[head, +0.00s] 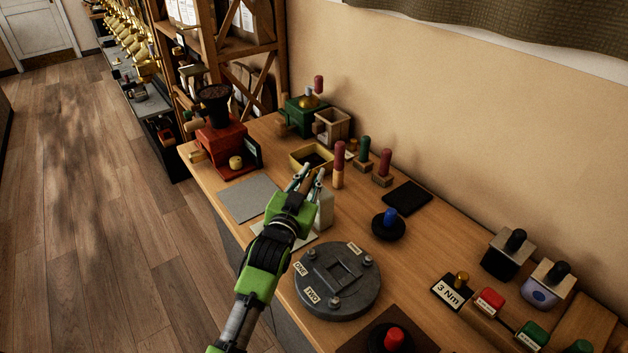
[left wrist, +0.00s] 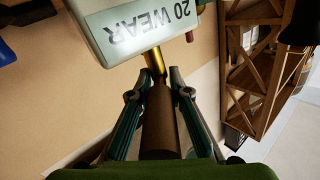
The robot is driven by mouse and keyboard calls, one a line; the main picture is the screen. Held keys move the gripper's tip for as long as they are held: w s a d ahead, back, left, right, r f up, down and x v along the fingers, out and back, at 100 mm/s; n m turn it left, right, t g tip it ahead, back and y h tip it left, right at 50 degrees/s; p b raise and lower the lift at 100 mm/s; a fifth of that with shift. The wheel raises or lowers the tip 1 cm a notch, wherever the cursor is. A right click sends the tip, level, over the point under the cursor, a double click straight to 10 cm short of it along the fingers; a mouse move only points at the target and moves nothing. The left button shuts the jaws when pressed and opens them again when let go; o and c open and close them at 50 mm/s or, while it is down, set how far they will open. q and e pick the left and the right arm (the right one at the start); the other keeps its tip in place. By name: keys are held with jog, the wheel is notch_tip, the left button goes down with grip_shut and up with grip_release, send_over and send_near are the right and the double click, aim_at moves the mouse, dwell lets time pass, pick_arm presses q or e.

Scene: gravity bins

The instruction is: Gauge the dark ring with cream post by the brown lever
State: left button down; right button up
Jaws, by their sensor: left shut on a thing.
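My left gripper (head: 311,178) is over the bench beside a pale box (head: 325,208). In the left wrist view the gripper (left wrist: 160,97) is shut on a brown cylindrical handle (left wrist: 160,120). A brass stem (left wrist: 154,61) joins this handle to a pale box marked "20 WEAR" (left wrist: 140,25). In the head view the brown handle is not clear behind my fingers. I cannot make out a dark ring with a cream post in either view. My right gripper is not in view.
A grey round plate (head: 338,280) with labels lies in front. Dark discs with a blue knob (head: 390,218) and a red knob (head: 393,339) stand nearby. Upright handles (head: 339,165) and a yellow tray (head: 309,157) are behind. A grey mat (head: 249,198) lies bare at left.

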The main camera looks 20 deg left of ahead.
pick_arm(q)
jog(key=c, duration=1.8)
grip_release()
jog(key=shift+c, duration=0.2)
jog(key=s, duration=1.2)
jog(key=shift+d, duration=0.2)
